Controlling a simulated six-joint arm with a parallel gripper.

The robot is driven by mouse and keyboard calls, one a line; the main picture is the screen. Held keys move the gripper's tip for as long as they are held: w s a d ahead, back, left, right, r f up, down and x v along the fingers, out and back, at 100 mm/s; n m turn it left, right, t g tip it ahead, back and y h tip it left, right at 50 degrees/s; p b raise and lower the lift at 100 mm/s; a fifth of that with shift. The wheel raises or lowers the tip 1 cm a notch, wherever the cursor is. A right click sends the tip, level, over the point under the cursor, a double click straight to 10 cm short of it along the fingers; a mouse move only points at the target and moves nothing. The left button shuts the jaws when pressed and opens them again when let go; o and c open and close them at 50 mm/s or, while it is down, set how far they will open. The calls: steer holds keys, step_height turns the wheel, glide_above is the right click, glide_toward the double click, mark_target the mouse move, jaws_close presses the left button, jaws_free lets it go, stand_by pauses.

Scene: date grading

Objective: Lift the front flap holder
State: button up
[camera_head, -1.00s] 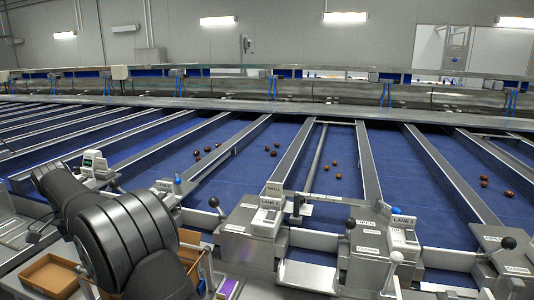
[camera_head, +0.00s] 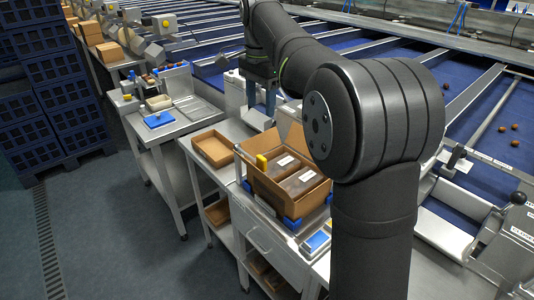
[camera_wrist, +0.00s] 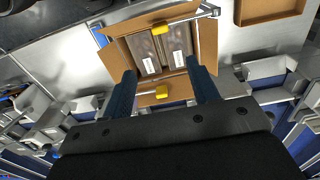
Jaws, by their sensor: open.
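An open cardboard box (camera_head: 300,213) holds two dark packs with white labels (camera_head: 300,183) on the steel bench. It also shows in the wrist view (camera_wrist: 207,40), flaps spread. One yellow flap holder (camera_head: 262,163) stands at the box's left edge in the head view. The wrist view shows one yellow holder on the near flap (camera_wrist: 162,92) and another at the far flap (camera_wrist: 161,28); I cannot tell which is the front one. My gripper (camera_wrist: 163,80) is open and empty, its teal fingers either side of the near holder in the picture, apparently above it. It shows partly in the head view (camera_head: 262,98).
An empty cardboard tray (camera_head: 212,148) lies beside the box, also in the wrist view (camera_wrist: 270,10). Blue brackets (camera_head: 291,223) stand at the box's corner. A metal rod runs near the far holder. Stacked blue crates (camera_head: 50,85) stand left; the floor between is clear.

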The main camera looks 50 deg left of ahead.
mark_target(261, 157)
step_height(261, 157, down, 17)
steer(key=shift+f, duration=0.15)
steer(key=shift+c, duration=0.2)
jaws_close()
steer(key=shift+a+r+h, duration=0.45)
steer(key=shift+r+h, duration=0.3)
steer(key=shift+a+r+h, duration=0.4)
steer(key=shift+r+h, duration=0.4)
steer(key=shift+a+r+h, duration=0.45)
steer(key=shift+r+h, duration=0.3)
